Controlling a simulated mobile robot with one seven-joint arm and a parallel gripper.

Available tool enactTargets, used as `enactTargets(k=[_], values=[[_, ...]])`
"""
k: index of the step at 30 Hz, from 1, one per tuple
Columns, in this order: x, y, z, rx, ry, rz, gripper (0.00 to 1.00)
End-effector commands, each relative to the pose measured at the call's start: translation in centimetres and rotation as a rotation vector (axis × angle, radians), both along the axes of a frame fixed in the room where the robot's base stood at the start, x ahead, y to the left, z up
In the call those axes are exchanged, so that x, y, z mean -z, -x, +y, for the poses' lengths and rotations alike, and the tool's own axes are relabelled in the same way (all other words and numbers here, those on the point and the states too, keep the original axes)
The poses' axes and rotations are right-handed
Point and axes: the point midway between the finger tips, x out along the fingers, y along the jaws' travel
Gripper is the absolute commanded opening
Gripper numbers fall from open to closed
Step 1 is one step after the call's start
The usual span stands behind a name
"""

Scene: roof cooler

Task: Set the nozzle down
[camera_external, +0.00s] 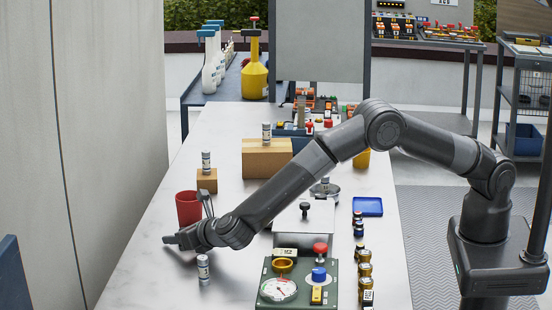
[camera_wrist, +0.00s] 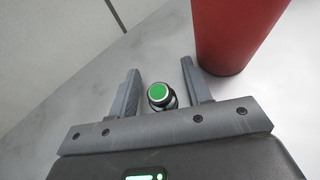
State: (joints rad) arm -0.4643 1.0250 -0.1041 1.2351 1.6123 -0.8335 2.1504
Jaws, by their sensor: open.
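My gripper (camera_external: 190,222) is open, low over the left side of the long table, beside the red cup (camera_external: 188,208). In the wrist view, a small dark cylinder with a green top (camera_wrist: 158,92) is between my spread fingers (camera_wrist: 162,88), with a gap on both sides. The red cup (camera_wrist: 235,35) stands just beyond the right finger. A small white-labelled cylinder (camera_external: 203,268) stands upright on the table below my gripper in the external view. I cannot tell whether it is the green-topped one, or which thing is the nozzle.
Two similar cylinders stand on cardboard boxes (camera_external: 266,158) and (camera_external: 207,181) farther back. A green gauge panel (camera_external: 297,288) is at the front, with several small jars (camera_external: 364,270) to its right. A blue tray (camera_external: 368,206) lies at the right edge. The front left tabletop is mostly clear.

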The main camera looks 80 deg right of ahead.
Motion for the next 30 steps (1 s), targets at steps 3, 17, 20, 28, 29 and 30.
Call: enactTargets(k=[3,17,20,28,29,30], values=[[-0.3,0.0,0.0,0.0,0.0,-0.001,0.45],[-3.6,6.5,4.5,-0.003,-0.001,-0.001,0.45],[-4.2,7.8,5.3,-0.002,0.0,0.0,0.45],[-4.8,9.2,6.2,0.0,0.001,0.001,0.45],[-4.8,9.3,6.2,0.0,0.001,0.001,0.45],[-4.9,9.3,6.2,-0.002,0.001,0.001,0.45]])
